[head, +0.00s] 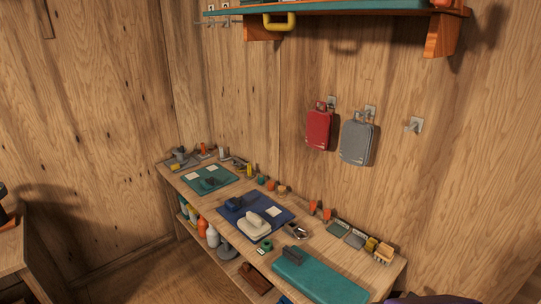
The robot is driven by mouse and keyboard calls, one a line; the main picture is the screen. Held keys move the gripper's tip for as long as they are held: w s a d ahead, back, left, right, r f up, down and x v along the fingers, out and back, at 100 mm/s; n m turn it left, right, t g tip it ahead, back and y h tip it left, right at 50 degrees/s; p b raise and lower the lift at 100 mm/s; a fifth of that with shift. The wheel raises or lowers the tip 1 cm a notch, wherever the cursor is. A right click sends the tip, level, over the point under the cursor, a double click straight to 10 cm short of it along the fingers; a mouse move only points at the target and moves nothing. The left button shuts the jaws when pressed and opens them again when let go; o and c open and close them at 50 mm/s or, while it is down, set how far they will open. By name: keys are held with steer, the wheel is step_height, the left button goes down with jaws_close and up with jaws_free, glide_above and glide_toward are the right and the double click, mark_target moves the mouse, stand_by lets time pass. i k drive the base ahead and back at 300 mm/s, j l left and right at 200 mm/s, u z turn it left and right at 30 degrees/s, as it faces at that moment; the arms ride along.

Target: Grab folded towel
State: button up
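I cannot make out for certain which thing is the folded towel. A thick teal rectangular slab (322,281) lies at the near right end of the wooden workbench (385,279), and its material is unclear. A small dark item (293,256) is at its upper left edge. A cream-coloured item (254,224) sits on a dark blue mat (283,216) at mid-bench. A red pouch-like item (318,130) and a grey one (356,143) hang on wall hooks.
Small tackle items line the bench's wall side. A teal mat (232,178) lies at the far end. Bottles (212,236) stand on the lower shelf. A wall shelf (350,11) hangs above, with an empty hook (416,125) below. Floor shows at left.

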mark_target(254, 225)
steer(key=i+j, duration=0.3)
steer(key=j, duration=0.2)
steer(key=i+j, duration=0.3)
steer(key=j, duration=0.2)
steer(key=i+j+u, duration=0.1)
steer(key=i+j, duration=0.2)
steer(key=j, duration=0.25)
steer(key=i+j, duration=0.3)
steer(key=j, duration=0.15)
steer(key=i+j, duration=0.35)
steer(key=j, duration=0.15)
steer(key=u, duration=0.05)
